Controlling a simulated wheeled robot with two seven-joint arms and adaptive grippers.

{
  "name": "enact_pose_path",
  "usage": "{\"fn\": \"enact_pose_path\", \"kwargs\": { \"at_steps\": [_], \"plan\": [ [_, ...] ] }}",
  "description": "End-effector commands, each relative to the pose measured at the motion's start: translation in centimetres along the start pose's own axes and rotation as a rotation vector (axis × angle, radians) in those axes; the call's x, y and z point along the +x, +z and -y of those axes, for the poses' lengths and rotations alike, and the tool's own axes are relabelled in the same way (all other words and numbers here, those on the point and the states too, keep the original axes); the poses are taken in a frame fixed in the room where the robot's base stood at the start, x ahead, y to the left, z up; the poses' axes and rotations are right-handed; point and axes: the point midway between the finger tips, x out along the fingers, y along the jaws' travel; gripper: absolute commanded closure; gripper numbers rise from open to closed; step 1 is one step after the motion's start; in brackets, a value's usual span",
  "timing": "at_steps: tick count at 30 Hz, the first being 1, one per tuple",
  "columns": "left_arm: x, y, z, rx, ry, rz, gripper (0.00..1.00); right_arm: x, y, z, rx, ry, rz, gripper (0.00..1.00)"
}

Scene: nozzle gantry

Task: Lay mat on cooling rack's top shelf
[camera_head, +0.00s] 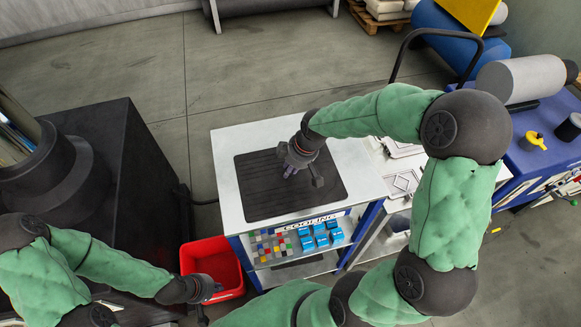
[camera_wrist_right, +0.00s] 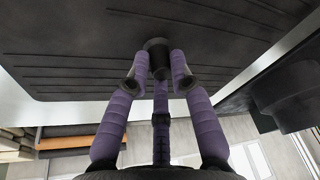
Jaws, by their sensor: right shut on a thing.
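The mat (camera_head: 262,205) is a dark ribbed rectangle over the white top shelf (camera_head: 229,190) of the cooling rack, with white margin showing around it. It looks flat and level with the shelf; whether it fully touches cannot be told. My right gripper (camera_head: 289,172) is over the mat's upper right part. In the right wrist view my purple fingers (camera_wrist_right: 158,75) are shut on a black knob (camera_wrist_right: 157,52) standing on the mat, which also fills the upper part of that view (camera_wrist_right: 80,55). My left gripper (camera_head: 212,287), at lower left, is away from the rack; its fingers are unclear.
Lower shelves hold several blue boxes (camera_head: 321,240) and small coloured blocks (camera_head: 266,247). A red bin (camera_head: 222,262) stands left of the rack. A black machine (camera_head: 110,170) is at left, a blue table with a roll (camera_head: 520,80) at right. Floor behind the rack is clear.

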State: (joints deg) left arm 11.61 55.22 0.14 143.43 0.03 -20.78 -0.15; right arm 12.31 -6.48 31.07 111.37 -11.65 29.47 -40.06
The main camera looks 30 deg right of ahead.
Motion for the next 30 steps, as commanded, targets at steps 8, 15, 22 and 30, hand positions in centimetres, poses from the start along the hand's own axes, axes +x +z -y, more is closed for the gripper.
{"fn": "enact_pose_path", "kwargs": {
  "at_steps": [8, 15, 22, 30],
  "plan": [
    [0.2, 0.0, 0.1, 0.000, 0.000, 0.000, 1.00, 0.1, 0.0, -0.1, 0.000, 0.003, -0.002, 1.00],
    [0.1, 0.0, 0.1, 0.000, 0.000, 0.000, 1.00, 0.1, 0.0, 0.0, 0.000, 0.000, 0.000, 0.54],
    [0.1, 0.0, 0.0, 0.000, 0.000, 0.000, 1.00, 0.0, 0.0, 0.0, 0.000, 0.000, 0.000, 0.54],
    [-0.3, 0.0, -0.1, 0.000, 0.000, 0.000, 1.00, -3.4, -0.1, -0.1, 0.000, 0.005, -0.003, 0.54]
  ]
}}
